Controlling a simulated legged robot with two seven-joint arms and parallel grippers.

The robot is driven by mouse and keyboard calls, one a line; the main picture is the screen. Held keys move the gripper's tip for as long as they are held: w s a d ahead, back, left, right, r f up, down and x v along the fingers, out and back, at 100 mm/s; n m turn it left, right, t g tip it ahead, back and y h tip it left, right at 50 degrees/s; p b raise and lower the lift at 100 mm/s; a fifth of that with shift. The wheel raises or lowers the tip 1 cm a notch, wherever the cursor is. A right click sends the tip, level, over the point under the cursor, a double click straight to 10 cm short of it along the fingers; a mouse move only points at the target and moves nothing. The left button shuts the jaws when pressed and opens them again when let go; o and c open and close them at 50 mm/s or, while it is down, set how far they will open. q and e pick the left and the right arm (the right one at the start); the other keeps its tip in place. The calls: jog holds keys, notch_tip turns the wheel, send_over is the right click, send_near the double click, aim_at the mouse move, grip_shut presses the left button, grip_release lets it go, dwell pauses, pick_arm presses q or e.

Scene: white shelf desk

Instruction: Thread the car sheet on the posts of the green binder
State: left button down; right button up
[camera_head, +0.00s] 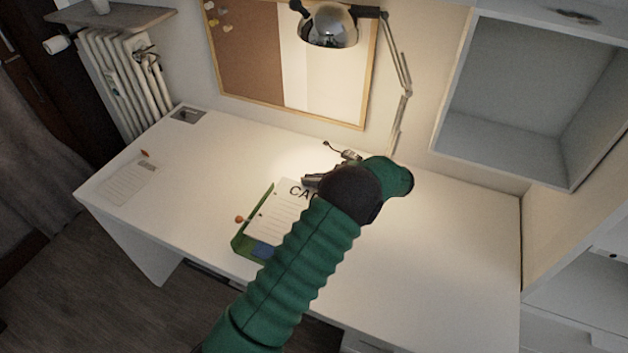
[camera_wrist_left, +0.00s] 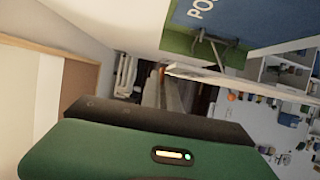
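The green binder (camera_head: 240,247) lies open near the front edge of the desk. A blue page with "PO" lettering (camera_wrist_left: 215,12) is on it, and a grey metal post mechanism (camera_wrist_left: 215,42) shows in the left wrist view. The white car sheet (camera_head: 272,214), lettered "CA", is over the binder, partly hidden by my arm. In the left wrist view the sheet (camera_wrist_left: 245,84) is seen nearly edge-on, apart from the posts. My left gripper (camera_head: 310,182) is at the sheet's far right edge and appears shut on it; its fingertips are mostly hidden. My right gripper is out of view.
A printed paper (camera_head: 127,183) lies at the desk's left, with a small dark item (camera_head: 187,115) behind it. A desk lamp (camera_head: 330,25) stands at the back. An open wall shelf (camera_head: 530,100) hangs at right. The desk's right half (camera_head: 440,260) is clear.

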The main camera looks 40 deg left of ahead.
pick_arm(q)
jog(key=shift+d+f+b, duration=0.15)
jog(key=shift+f+b, duration=0.55)
jog(key=shift+f, duration=2.4)
jog(key=shift+f, duration=0.35)
jog(key=shift+f+b, duration=0.5)
jog(key=shift+f, duration=0.8)
dwell(1.2)
